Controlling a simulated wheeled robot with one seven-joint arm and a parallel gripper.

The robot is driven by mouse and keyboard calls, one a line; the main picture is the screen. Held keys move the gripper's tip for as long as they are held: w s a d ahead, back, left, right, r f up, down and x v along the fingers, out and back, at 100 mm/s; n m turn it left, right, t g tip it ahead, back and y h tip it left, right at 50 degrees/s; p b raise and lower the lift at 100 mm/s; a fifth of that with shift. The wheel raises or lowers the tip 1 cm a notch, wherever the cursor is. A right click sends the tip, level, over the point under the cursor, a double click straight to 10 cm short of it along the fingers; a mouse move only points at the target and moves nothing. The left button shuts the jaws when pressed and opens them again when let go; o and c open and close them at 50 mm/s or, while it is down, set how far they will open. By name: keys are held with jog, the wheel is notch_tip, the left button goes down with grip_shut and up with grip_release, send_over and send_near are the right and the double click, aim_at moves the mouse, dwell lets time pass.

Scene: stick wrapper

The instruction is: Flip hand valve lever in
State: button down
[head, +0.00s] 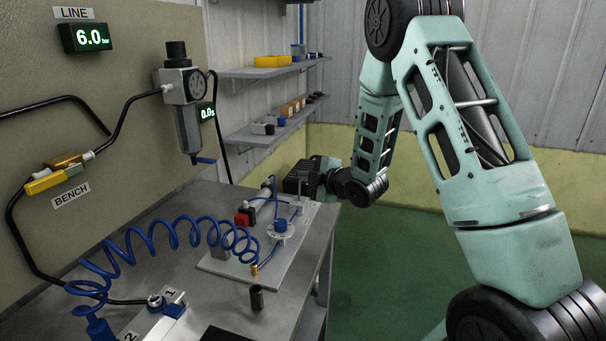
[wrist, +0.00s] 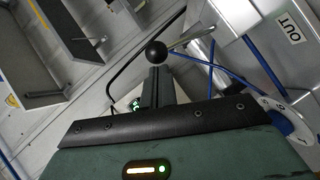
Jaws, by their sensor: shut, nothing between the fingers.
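The hand valve lever (wrist: 195,36) shows in the wrist view as a thin metal rod ending in a black ball knob (wrist: 156,52). The rod slants up and right from the knob, beside a grey metal block with an OUT label (wrist: 290,28). My gripper (wrist: 155,76) is shut and empty, with its dark fingers pointing at the knob. The knob appears right at the fingertips; I cannot tell whether they touch.
Blue hoses (wrist: 240,70) run close to the lever. A coiled blue hose (head: 172,234) crosses the bench (head: 215,310). A black cylinder (head: 257,297) stands near the front.

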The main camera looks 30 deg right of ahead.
dwell(0.3)
jog(key=shift+w+d+b, duration=0.6)
jog(key=shift+d+b, duration=0.3)
jog(key=shift+b, duration=0.55)
